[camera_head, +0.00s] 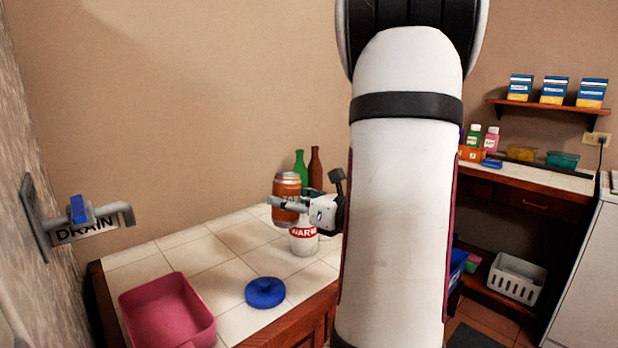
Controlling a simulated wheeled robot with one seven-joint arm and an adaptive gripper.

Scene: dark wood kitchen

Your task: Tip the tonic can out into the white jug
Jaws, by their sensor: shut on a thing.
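An orange can with a pale rim, which I take for the tonic can (287,184), is near the middle of the picture above the tiled counter. It looks close to upright. My gripper (288,204) is shut on it from the right, with a grey finger across its front. My white arm hides what lies to the right.
Green (299,163) and brown (315,169) bottles stand behind the can. The tiles at left are clear. A "DRAIN" wall fixture (85,228) is at far left.

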